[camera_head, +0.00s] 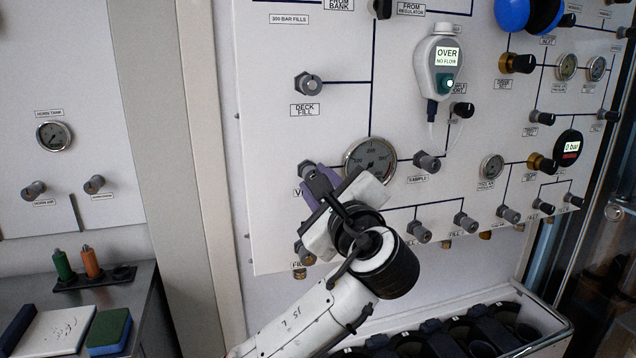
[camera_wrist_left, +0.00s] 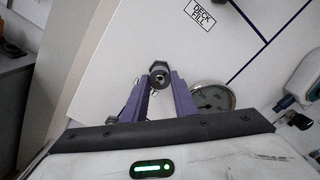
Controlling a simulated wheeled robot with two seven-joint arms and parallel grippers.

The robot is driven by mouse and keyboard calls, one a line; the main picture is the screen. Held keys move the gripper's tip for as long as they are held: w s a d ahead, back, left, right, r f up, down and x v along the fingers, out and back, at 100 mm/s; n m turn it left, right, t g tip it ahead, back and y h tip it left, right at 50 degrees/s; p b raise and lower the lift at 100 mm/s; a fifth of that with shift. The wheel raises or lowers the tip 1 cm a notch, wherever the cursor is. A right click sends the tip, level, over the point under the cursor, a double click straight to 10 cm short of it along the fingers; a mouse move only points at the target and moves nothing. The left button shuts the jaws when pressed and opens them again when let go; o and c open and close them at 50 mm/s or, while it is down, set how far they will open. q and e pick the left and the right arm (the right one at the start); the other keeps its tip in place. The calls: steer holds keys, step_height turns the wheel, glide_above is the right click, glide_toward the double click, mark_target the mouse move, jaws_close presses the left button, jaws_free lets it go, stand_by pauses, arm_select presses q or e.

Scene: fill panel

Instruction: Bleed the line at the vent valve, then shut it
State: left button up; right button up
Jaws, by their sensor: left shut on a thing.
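The vent valve (camera_head: 306,168) is a grey knob at the lower left of the white panel, and its label is mostly hidden by my gripper. My left gripper (camera_head: 315,180) reaches it from the lower right, with purple fingers shut on the knob. In the left wrist view the dark round knob (camera_wrist_left: 160,71) shows between the tips of the left gripper (camera_wrist_left: 160,84). A round gauge (camera_head: 371,158) sits just right of the gripper, partly covered by it. My right gripper is in neither view.
The deck fill valve (camera_head: 308,84) is above. The sample valve (camera_head: 427,162) is to the right. A hanging meter (camera_head: 439,66) reads "OVER NO FLOW", and a digital gauge (camera_head: 569,147) reads 0 bar. A rack of cylinders (camera_head: 480,335) stands below the panel.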

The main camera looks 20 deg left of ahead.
arm_select(q)
steer(key=shift+d+f, duration=0.1)
steer(key=shift+f, duration=0.05)
steer(key=o, duration=1)
steer(key=shift+o, duration=0.2)
steer(key=shift+s, duration=0.1)
steer(key=b+v, duration=0.1)
steer(key=v, duration=0.9)
steer(key=shift+b, duration=0.35)
steer(key=shift+s+d, duration=0.1)
